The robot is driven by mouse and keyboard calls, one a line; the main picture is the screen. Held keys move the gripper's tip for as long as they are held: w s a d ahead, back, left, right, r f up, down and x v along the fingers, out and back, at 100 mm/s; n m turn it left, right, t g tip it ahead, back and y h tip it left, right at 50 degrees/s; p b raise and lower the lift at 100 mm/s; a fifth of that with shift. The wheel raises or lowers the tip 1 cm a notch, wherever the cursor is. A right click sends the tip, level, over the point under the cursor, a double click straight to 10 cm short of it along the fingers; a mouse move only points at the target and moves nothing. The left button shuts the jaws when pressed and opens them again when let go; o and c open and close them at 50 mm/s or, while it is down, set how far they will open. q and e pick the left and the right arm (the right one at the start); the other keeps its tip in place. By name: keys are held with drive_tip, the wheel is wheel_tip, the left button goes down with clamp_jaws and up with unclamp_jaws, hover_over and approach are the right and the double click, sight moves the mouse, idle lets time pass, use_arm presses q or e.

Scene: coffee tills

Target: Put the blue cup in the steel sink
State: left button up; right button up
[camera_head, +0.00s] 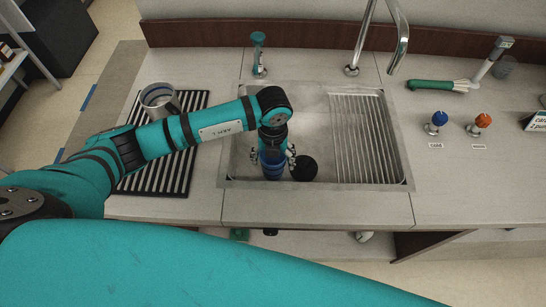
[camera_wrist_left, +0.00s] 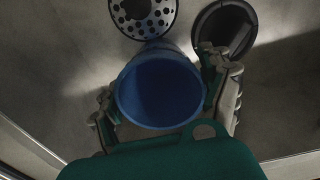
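The blue cup (camera_head: 271,166) is inside the steel sink (camera_head: 315,104), in the front left part of the basin. In the left wrist view the cup (camera_wrist_left: 160,92) shows its round open mouth and looks upright and empty. My left gripper (camera_head: 276,158) reaches down into the basin around the cup. In the left wrist view its fingers (camera_wrist_left: 165,100) stand on either side of the cup, spread, with what looks like a small gap at the tips. Whether the cup's base rests on the sink floor is hidden. My right gripper is not in view.
A round black piece (camera_head: 305,168) and a perforated drain (camera_wrist_left: 143,16) lie beside the cup. A ribbed drainboard (camera_head: 362,135) fills the sink's right part. A metal mug (camera_head: 158,98) stands on a black slatted rack (camera_head: 190,150) at left. A tall faucet (camera_head: 352,69) rises behind.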

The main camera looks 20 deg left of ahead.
use_arm(q)
drive_tip(key=shift+o, duration=0.2)
drive_tip(key=shift+r, duration=0.35)
wheel_tip(320, 180, up, 12)
drive_tip(key=b, duration=0.1)
drive_tip(key=shift+f+b, duration=0.2)
drive_tip(key=shift+b, duration=0.2)
